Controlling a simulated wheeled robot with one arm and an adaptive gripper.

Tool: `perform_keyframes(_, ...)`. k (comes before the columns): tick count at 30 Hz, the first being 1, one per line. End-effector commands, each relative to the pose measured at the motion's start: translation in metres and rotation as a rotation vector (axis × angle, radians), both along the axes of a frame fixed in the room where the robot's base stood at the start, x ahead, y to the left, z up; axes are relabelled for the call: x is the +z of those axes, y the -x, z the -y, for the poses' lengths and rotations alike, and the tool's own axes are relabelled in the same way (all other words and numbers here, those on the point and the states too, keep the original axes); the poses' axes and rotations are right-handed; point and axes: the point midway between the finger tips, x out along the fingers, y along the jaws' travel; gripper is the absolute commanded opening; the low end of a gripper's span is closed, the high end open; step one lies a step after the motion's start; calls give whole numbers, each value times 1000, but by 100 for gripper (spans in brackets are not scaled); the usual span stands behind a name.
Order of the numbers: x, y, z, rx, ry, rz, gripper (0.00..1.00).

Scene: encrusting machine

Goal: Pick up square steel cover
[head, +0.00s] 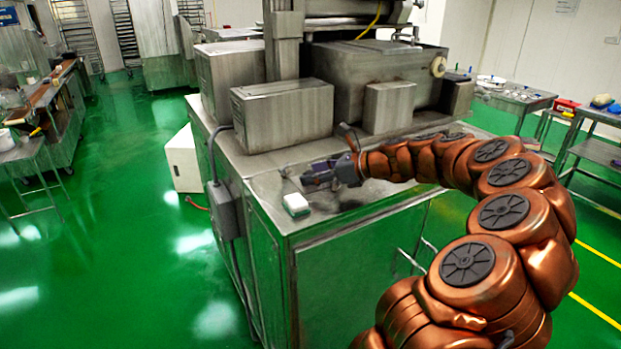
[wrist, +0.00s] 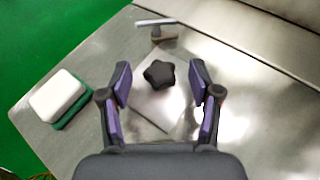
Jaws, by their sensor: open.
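The square steel cover (wrist: 176,112) lies flat on the steel machine top in the wrist view, turned like a diamond. A black star-shaped knob (wrist: 158,74) stands on it. My gripper (wrist: 159,84) is open, with its purple-padded fingers on either side of the knob and apart from it. The gripper's palm hides the near part of the view. In the head view my gripper (head: 318,178) is low over the machine's top near its front left, and I cannot make out the cover clearly there.
A white and green block, like a sponge (wrist: 57,97), lies left of the cover; it also shows in the head view (head: 296,204). A T-shaped metal handle (wrist: 155,23) stands beyond the knob. Steel housings (head: 283,115) rise behind. The machine top (head: 345,215) ends at its front edge.

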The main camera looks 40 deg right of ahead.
Motion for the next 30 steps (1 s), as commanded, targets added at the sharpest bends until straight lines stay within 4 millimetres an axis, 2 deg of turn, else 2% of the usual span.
perform_keyframes(3, 0, 0, 0, -1, 0, 0, 61)
perform_keyframes(21, 0, 0, 1, -1, 0, -1, 0)
perform_keyframes(30, 0, 0, 1, -1, 0, 0, 0)
